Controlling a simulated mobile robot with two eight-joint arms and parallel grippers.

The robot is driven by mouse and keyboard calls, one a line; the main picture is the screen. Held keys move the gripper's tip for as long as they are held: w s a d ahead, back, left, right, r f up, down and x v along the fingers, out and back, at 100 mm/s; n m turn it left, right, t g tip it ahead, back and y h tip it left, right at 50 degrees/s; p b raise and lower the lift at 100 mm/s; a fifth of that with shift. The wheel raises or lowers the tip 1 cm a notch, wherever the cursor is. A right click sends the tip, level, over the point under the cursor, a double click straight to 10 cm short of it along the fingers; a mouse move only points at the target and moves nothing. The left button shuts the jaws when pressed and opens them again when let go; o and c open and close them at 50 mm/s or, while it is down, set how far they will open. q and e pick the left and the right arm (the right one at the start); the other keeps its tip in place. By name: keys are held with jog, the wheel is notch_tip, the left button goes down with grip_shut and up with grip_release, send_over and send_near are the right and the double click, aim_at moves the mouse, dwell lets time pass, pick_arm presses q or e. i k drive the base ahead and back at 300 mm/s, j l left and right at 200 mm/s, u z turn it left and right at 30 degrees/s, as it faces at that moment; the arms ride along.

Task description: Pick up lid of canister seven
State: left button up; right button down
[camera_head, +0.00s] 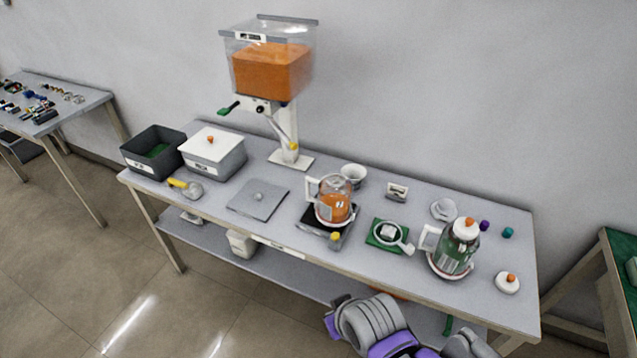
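Several lids are in the head view, and I cannot read any label that says seven. A small round white lid with an orange knob (508,282) lies on the table at the right. A jar with dark green contents (453,252) wears a similar white lid (466,229). A clear pitcher with orange contents (335,203) stands on a black scale (318,220) near the table's middle. A white lid with an orange knob (208,148) covers a grey bin (222,165) at the left. Neither gripper shows; only grey and purple parts of mine appear at the bottom edge.
A hopper of orange material (270,70) stands at the table's back. An open dark bin (152,165), a flat grey plate (257,199), a white bowl (354,171), a green mat (384,245) and small caps (485,225) share the table. Its front right strip is mostly clear.

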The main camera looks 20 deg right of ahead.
aim_at(507, 283)
jog(key=z, duration=2.5)
jog(key=u, duration=1.5)
jog(key=l+u, duration=0.2)
jog(key=l, duration=0.4)
jog(key=l+u, duration=0.25)
jog(key=l, duration=0.35)
jog(key=k+l+u, duration=0.2)
jog(key=l, duration=0.35)
jog(key=i, duration=0.05)
